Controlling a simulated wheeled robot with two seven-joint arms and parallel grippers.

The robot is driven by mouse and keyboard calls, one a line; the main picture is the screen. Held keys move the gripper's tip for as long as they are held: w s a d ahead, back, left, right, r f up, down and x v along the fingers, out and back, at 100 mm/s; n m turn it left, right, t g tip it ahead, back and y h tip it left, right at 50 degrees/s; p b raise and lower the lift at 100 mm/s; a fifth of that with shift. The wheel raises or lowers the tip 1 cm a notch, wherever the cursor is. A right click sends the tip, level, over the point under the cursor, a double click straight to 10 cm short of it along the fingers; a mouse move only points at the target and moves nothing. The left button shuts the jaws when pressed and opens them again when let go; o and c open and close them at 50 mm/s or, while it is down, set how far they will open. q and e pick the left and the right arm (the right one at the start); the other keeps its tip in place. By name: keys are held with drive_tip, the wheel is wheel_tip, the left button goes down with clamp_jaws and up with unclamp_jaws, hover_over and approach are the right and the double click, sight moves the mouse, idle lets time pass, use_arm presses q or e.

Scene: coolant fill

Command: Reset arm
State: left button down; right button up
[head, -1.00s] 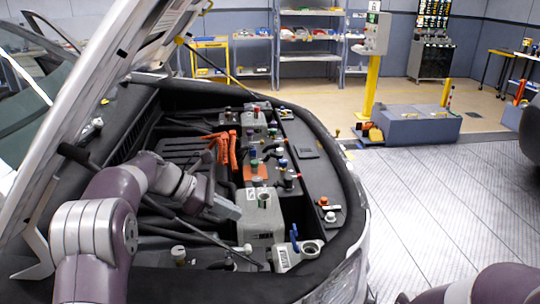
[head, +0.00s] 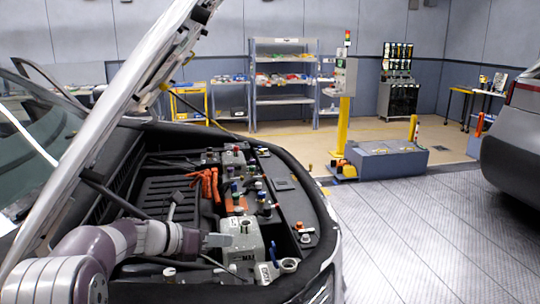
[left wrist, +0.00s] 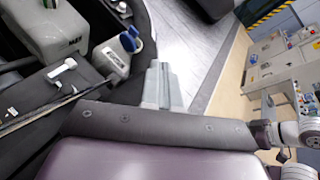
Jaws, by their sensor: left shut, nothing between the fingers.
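My left gripper (head: 218,240) is shut and empty in the head view, over the engine bay just left of the pale grey tank (head: 243,250). Its closed fingers (left wrist: 163,85) also show in the left wrist view, with nothing between them. The tank (left wrist: 52,30) shows at the upper left there. A smaller pale reservoir (head: 270,272) with a raised blue cap (head: 274,249) and an open round neck stands right of the tank; it also shows in the left wrist view (left wrist: 112,60). I cannot tell the gripper's exact gap to the tank. My right gripper is not in view.
The raised hood (head: 130,100) slopes above my left arm. Orange connectors (head: 208,184) and several coloured caps fill the bay. Open floor (head: 420,225) lies to the right, with a grey block (head: 385,160) behind it and another car (head: 515,145) at the right edge.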

use_arm(q)
drive_tip(key=s+a+f+n+y+p, duration=0.1)
drive_tip(key=s+a+f+n+y, duration=0.1)
drive_tip(key=n, duration=0.9)
drive_tip(key=s+a+f+n+y+p, duration=0.1)
drive_tip(key=s+a+f+n+y, duration=0.2)
drive_tip(key=s+n, duration=0.4)
drive_tip(key=s+a+f+n+y+p, duration=0.1)
drive_tip(key=n+y, duration=0.5)
drive_tip(key=n, duration=0.9)
drive_tip(key=shift+s+a+f+y+p, duration=0.1)
drive_tip(key=shift+s+a+f, duration=0.15)
drive_tip(key=shift+s+a, duration=0.3)
drive_tip(key=shift+s+a+f+y+p, duration=0.1)
drive_tip(key=shift+s+a+f, duration=0.25)
drive_tip(key=shift+s, duration=0.35)
drive_tip(key=shift+s+a+f+y+p, duration=0.1)
drive_tip(key=shift+s+a+f, duration=0.05)
drive_tip(key=shift+s+a, duration=0.45)
drive_tip(key=s+d+f+n+g, duration=0.1)
drive_tip(key=s+f+n+g, duration=0.1)
drive_tip(key=s, duration=0.6)
drive_tip(key=s+d+f+n+g, duration=0.1)
drive_tip(key=s+f+n+g, duration=0.2)
drive_tip(key=s+n, duration=0.4)
drive_tip(key=shift+s+n+g+p, duration=0.35)
drive_tip(key=shift+s+g, duration=0.25)
drive_tip(key=shift+s, duration=0.55)
